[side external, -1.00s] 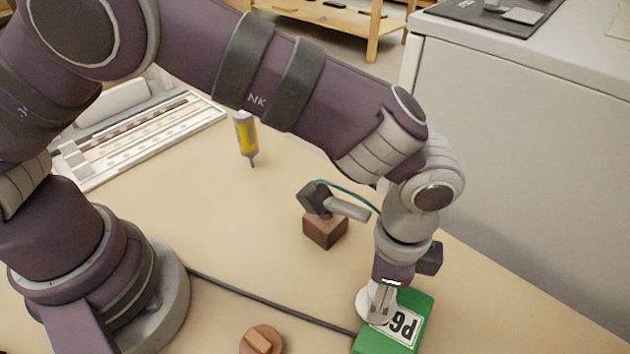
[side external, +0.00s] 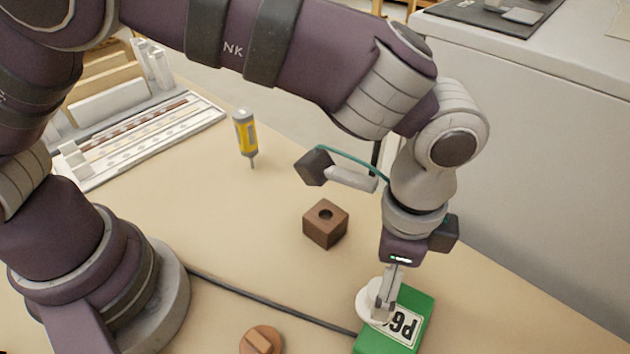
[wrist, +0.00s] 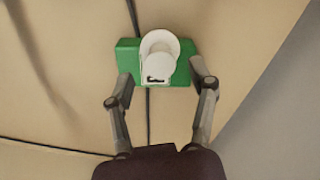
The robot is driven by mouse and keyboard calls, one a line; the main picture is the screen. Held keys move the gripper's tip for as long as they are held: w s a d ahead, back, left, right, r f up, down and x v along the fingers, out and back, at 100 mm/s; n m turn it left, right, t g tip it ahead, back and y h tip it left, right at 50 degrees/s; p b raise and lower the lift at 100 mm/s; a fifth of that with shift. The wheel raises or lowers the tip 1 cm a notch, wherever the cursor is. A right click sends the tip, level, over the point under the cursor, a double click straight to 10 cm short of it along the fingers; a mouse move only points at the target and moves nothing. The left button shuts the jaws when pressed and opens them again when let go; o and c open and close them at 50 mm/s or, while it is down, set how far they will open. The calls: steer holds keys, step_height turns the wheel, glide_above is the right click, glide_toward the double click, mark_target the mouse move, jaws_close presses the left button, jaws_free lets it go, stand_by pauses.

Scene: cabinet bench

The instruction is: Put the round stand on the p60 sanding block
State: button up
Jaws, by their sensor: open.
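The white round stand (side external: 367,303) is on the green P60 sanding block (side external: 419,302). It sits toward the block's left edge in the side view, and its disc reaches past that edge. The wrist view shows the stand (wrist: 160,49) near the middle of the green block's (wrist: 128,60) length, over its far edge. My gripper (side external: 384,302) is just above the block beside the stand and hides part of both. In the wrist view my gripper (wrist: 161,90) is open and empty, its fingers spread to either side.
A brown cube with a hole (side external: 324,225) stands left of my gripper. A brown round piece (side external: 262,341) lies at the front. A yellow-and-grey screwdriver (side external: 245,133) stands tip down farther back. A dark cable (side external: 270,301) runs to the block. A white cabinet (side external: 520,150) borders the right.

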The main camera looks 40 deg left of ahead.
step_height(320, 180, up, 8)
steer(key=r, duration=0.1)
steer(key=w+a+r+n+t+h, duration=0.15)
steer(key=a+r+n, duration=0.35)
steer(key=a, duration=0.5)
steer(key=s+a+f+n+t, duration=0.1)
steer(key=s+a+n+t, duration=0.1)
steer(key=a, duration=0.5)
steer(key=s+a+n+t+y, duration=0.1)
steer(key=s+a+n+t, duration=0.1)
steer(key=s+a+n, duration=0.2)
steer(key=a+n, duration=0.1)
steer(key=a, duration=0.2)
steer(key=shift+a+f+n, duration=0.25)
steer(key=shift+f+n, duration=0.05)
steer(key=shift+f, duration=0.05)
steer(key=shift+o, duration=0.3)
steer(key=shift+y, duration=0.25)
